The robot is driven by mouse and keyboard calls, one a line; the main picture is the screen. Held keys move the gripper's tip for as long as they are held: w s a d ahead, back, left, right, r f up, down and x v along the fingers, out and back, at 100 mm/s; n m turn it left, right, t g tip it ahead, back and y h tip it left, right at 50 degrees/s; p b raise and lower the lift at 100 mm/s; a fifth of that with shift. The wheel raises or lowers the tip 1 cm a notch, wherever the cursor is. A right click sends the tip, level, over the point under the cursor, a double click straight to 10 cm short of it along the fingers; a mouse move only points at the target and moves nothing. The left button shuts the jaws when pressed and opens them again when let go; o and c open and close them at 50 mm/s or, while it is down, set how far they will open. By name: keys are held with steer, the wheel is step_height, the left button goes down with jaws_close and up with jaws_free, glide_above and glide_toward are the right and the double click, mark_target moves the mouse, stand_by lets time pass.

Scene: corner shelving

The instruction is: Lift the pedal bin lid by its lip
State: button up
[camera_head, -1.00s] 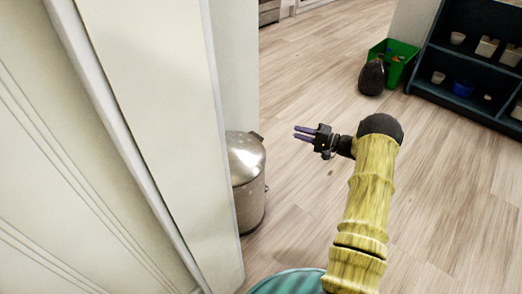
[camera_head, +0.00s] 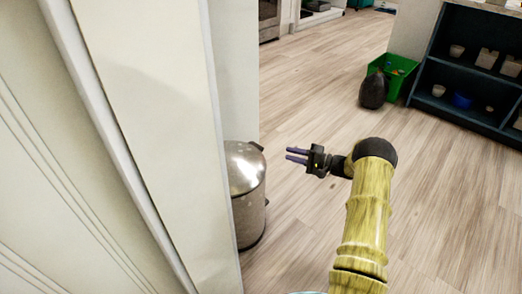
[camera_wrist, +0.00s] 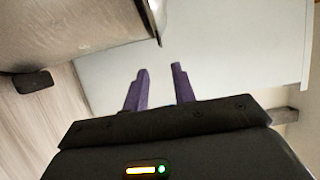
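The pedal bin (camera_head: 250,212) is a shiny metal cylinder with a domed lid (camera_head: 241,168). It stands on the floor beside the white panel, which hides its left part. The lid looks shut. A dark piece (camera_head: 257,146) shows at its top right edge. My gripper (camera_head: 288,154) is to the right of the bin, its two purple fingers pointing left towards the lid, apart and empty. In the wrist view, the fingers (camera_wrist: 160,68) are parted with nothing between them. The bin (camera_wrist: 75,28) fills the upper left there, with a dark tab (camera_wrist: 33,82) below it.
A tall white panel (camera_head: 150,120) stands close on the left, next to the bin. A green crate (camera_head: 398,75) and a dark rounded object (camera_head: 373,90) sit near dark shelving (camera_head: 465,75) at the upper right. Wood floor (camera_head: 300,100) between them is clear.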

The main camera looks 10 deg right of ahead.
mark_target(260, 146)
steer(key=b+x, duration=0.6)
steer(key=x, duration=0.6)
steer(key=shift+a+f, duration=0.1)
steer(key=shift+a, duration=0.15)
steer(key=shift+w+a, duration=0.15)
steer(key=shift+w, duration=0.05)
jaws_close()
steer(key=shift+s+a, duration=0.1)
stand_by(0.6)
